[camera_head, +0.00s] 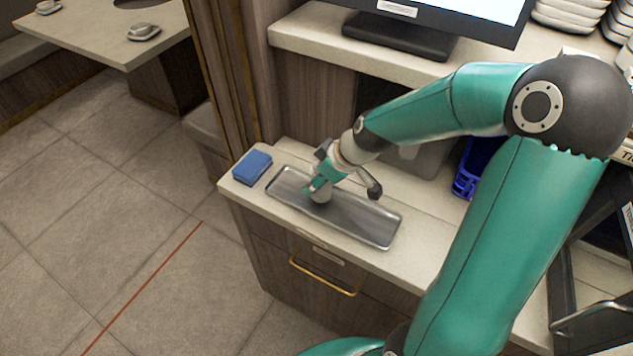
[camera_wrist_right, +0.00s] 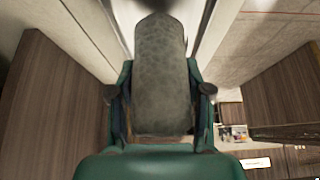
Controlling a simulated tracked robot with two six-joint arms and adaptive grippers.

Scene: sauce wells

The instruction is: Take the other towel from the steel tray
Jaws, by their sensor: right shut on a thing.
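The steel tray (camera_head: 365,222) is long and shallow and lies on the pale counter; its right part is bare. My right gripper (camera_head: 318,190) is over the tray's left part, pointing down. It is shut on a rolled grey towel (camera_wrist_right: 162,75), which sits between the two fingers in the right wrist view. No other towel shows in the tray. My left gripper is not in view.
A blue sponge (camera_head: 253,167) lies left of the tray near the counter's corner. A blue crate (camera_head: 470,176) stands to the right, under the raised shelf (camera_head: 300,36) with a monitor (camera_head: 440,12). A drawer with a brass handle (camera_head: 322,279) is below the counter's front edge.

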